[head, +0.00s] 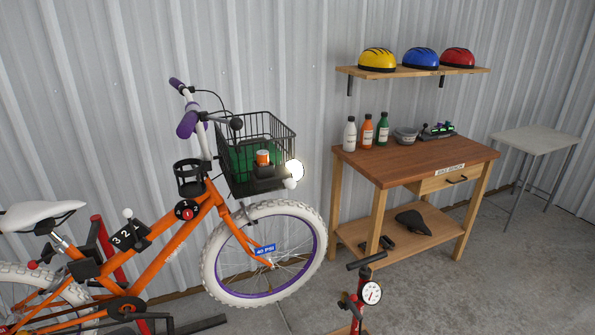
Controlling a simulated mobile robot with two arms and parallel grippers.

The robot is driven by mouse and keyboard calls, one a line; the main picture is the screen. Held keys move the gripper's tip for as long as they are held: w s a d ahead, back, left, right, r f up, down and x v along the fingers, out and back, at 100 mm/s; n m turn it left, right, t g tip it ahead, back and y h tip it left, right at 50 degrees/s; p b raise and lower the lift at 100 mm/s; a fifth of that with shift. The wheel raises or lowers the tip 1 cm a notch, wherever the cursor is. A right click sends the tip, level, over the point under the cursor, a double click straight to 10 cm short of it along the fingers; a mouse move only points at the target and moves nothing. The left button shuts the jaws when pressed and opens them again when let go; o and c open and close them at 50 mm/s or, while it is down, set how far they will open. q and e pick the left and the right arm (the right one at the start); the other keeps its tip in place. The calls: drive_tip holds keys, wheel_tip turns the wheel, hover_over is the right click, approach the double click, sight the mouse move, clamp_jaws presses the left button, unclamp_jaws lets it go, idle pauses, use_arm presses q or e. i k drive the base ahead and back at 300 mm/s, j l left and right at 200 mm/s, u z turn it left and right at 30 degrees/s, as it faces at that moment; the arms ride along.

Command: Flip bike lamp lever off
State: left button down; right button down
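The bike lamp (295,171) glows bright white at the front of the black wire basket (258,150) on the orange bike (163,255). A small pale round knob (290,183) sits just below the lamp; I cannot tell for sure whether it is the lamp's lever. A black round dial with a red centre (185,210) is on the bike frame. A black numbered box with a white-knobbed lever (128,213) is farther back on the frame. Neither of my grippers is in view.
A wooden bench (417,160) with bottles and a bowl stands to the right of the bike. A floor pump (363,295) stands in front of it. A helmet shelf (412,72) hangs above. A grey table (535,140) stands far right. Floor is clear at the lower right.

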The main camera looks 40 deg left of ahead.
sight(290, 183)
drive_tip(key=u, duration=1.4)
drive_tip(key=i+j+u, duration=0.2)
drive_tip(key=i+j, duration=0.3)
drive_tip(key=i, duration=0.1)
